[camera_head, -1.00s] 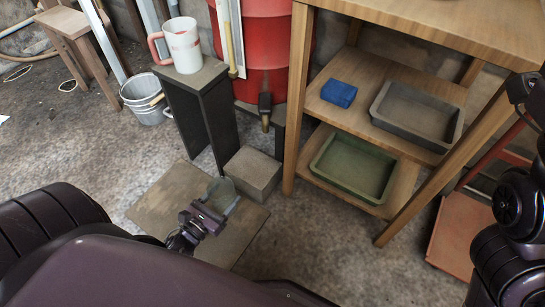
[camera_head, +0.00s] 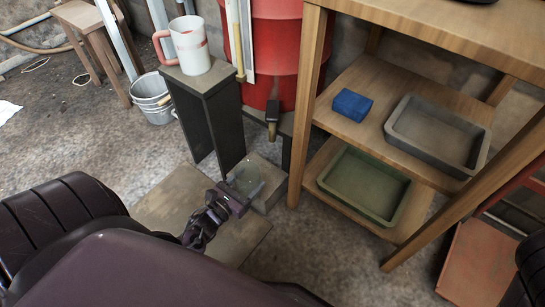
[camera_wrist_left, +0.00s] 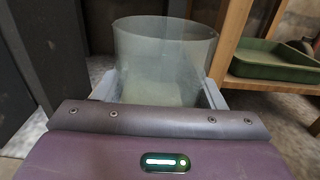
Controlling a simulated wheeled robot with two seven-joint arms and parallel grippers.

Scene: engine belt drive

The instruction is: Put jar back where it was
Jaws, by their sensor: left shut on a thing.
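A clear glass jar (camera_head: 246,178) is held by my left gripper (camera_head: 240,188) in the head view. In the left wrist view, the jar (camera_wrist_left: 165,62) stands upright between the two fingers, which are shut on it from both sides. In the head view the jar overlaps a low grey block (camera_head: 268,180); I cannot tell whether it touches it. My right gripper is not in view; only a dark part of my right arm shows at the right edge.
A tall dark stand (camera_head: 212,112) carries a white mug (camera_head: 191,48). A red barrel (camera_head: 276,55) is behind the block. A wooden shelf (camera_head: 398,88) at right holds a blue box (camera_head: 352,105), a grey tray (camera_head: 487,140) and a green tray (camera_head: 365,185). A flat slab (camera_head: 170,205) lies on the floor.

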